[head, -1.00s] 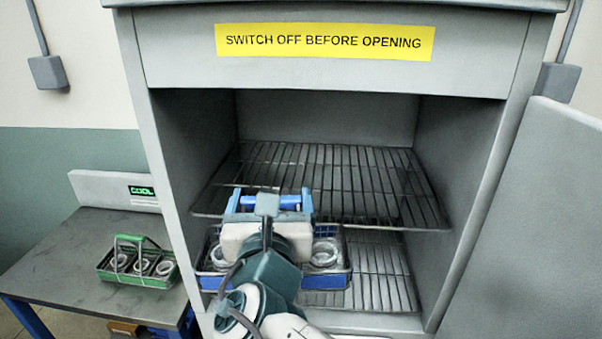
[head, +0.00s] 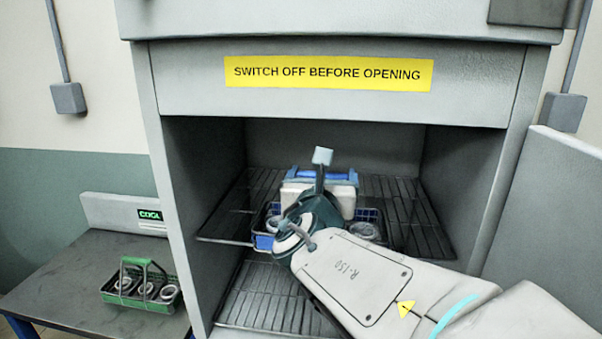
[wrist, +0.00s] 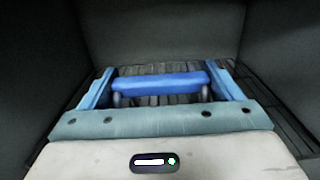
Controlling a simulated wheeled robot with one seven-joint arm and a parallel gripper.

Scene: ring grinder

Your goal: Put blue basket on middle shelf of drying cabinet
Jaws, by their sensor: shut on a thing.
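The blue basket (head: 264,242) is inside the drying cabinet (head: 170,180), at the level of the upper visible wire shelf (head: 225,218). Ring-shaped parts show in it on both sides of my arm. My gripper (head: 320,173) is shut on the basket's blue handle, which shows between the fingers in the wrist view (wrist: 160,83). My gripper and arm hide the middle of the basket. I cannot tell whether its underside touches the shelf wires.
A lower wire shelf (head: 262,300) lies below. The cabinet door (head: 560,220) stands open at the right. A green basket (head: 140,287) with rings stands on the side table (head: 70,270), by a panel (head: 125,213) with a green display. Bare shelf shows left of the blue basket.

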